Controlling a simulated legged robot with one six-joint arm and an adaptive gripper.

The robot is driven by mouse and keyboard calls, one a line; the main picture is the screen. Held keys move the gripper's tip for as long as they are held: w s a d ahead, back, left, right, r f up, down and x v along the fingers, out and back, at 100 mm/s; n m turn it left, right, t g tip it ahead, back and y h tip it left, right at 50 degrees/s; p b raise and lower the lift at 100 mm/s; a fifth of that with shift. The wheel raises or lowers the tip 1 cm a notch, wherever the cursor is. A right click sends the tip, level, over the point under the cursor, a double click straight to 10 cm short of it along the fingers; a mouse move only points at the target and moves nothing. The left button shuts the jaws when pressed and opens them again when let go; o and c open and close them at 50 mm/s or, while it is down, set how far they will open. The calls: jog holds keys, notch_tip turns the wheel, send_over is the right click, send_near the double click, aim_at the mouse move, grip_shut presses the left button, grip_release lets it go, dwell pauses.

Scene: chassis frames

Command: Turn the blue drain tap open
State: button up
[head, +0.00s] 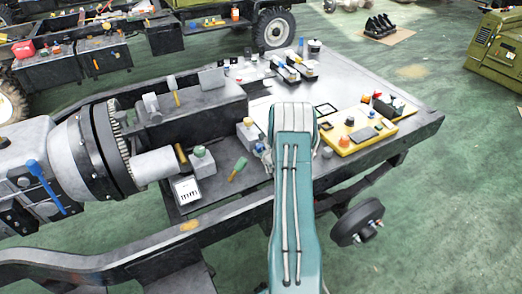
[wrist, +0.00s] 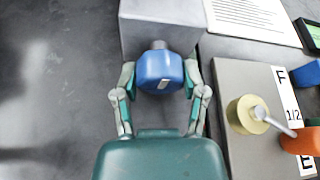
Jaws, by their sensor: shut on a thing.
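The blue drain tap (wrist: 161,68) is a rounded blue knob on a short grey stem at the front of a grey block (wrist: 158,20). A short pale mark on the knob runs nearly straight along the picture, tilted slightly. My gripper (wrist: 160,76) has one finger on each side of the knob and is shut on it. In the head view my teal arm (head: 292,190) reaches over the bench and hides most of the gripper and the tap.
Right of the tap in the wrist view is a panel with an F, 1/2, E scale (wrist: 281,85), a brass knob with a lever (wrist: 254,114) and an orange knob (wrist: 299,141). A yellow control box (head: 362,136) and a green-handled brush (head: 238,169) lie on the bench.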

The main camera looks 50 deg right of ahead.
dwell(0.4)
jog(key=o, duration=1.1)
jog(key=shift+o, duration=0.2)
jog(key=v, duration=1.1)
jog(key=shift+s+a+r, duration=0.1)
jog(key=shift+s+a, duration=0.1)
jog(key=shift+s, duration=0.15)
